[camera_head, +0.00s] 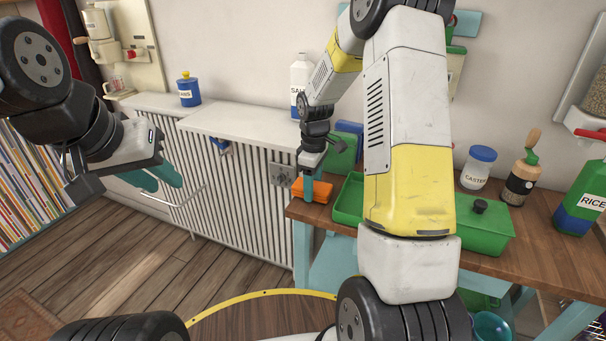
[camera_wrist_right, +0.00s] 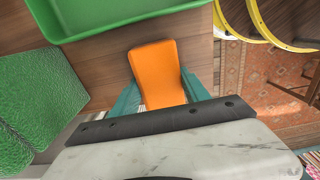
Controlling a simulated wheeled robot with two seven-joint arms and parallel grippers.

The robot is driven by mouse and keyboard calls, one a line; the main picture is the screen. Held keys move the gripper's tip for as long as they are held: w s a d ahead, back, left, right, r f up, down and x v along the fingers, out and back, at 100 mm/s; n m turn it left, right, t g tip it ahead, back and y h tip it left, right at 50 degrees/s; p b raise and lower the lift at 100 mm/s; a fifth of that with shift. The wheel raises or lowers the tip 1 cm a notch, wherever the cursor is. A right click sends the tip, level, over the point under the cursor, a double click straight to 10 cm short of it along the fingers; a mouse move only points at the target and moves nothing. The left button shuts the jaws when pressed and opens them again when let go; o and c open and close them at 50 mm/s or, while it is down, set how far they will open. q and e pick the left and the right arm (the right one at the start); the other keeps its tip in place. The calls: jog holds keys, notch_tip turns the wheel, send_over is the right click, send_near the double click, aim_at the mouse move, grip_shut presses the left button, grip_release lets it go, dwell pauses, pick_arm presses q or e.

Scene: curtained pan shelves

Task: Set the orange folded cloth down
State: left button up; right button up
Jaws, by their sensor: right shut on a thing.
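The orange folded cloth (camera_head: 320,191) is at the left end of the wooden worktop in the head view. My right gripper (camera_head: 307,188) points down and is shut on it. In the right wrist view the cloth (camera_wrist_right: 155,72) stands out between my teal fingers (camera_wrist_right: 160,100), over the brown wood. I cannot tell whether its underside touches the wood. My left gripper (camera_head: 165,183) is at the left of the head view, open and empty, in front of the radiator.
The wooden worktop (camera_head: 540,250) holds a green tray (camera_head: 348,203), a green lidded pan (camera_head: 485,228), a caster jar (camera_head: 478,168) and a rice container (camera_head: 585,200). Green blocks (camera_head: 342,152) stand behind the cloth. A white radiator (camera_head: 240,180) lies to the left, beyond the worktop's edge.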

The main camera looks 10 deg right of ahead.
jog(key=shift+f, duration=0.25)
jog(key=o, duration=1.5)
notch_tip(320, 180, up, 8)
jog(key=shift+f, duration=0.1)
jog(key=shift+c, duration=0.4)
grip_shut()
dwell(0.7)
